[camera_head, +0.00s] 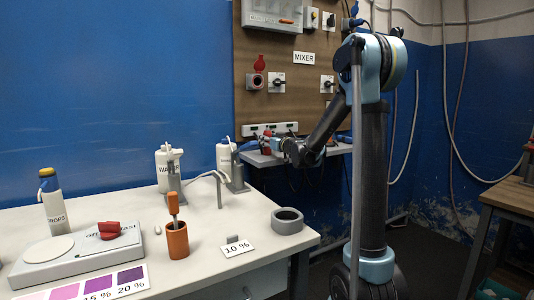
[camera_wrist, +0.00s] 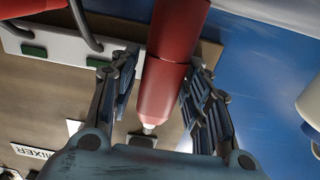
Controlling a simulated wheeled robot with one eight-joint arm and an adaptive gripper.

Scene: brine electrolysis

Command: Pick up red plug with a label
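In the wrist view, a red cylindrical plug (camera_wrist: 170,75) with a pale tip runs between the two fingers of my gripper (camera_wrist: 160,95). The right finger is close against the plug's side or touching it. A narrow gap shows between the left finger and the plug. The gripper looks open around the plug, and no label on it can be made out. In the head view, my gripper (camera_head: 270,146) is at the small grey shelf below the mixer panel, with small red parts beside it that are mostly hidden.
A white power strip (camera_wrist: 60,48) with green switches is beside the gripper. On the white table (camera_head: 200,225) are bottles, an orange cup (camera_head: 177,240), a tape roll (camera_head: 287,220) and a stirrer plate (camera_head: 80,255).

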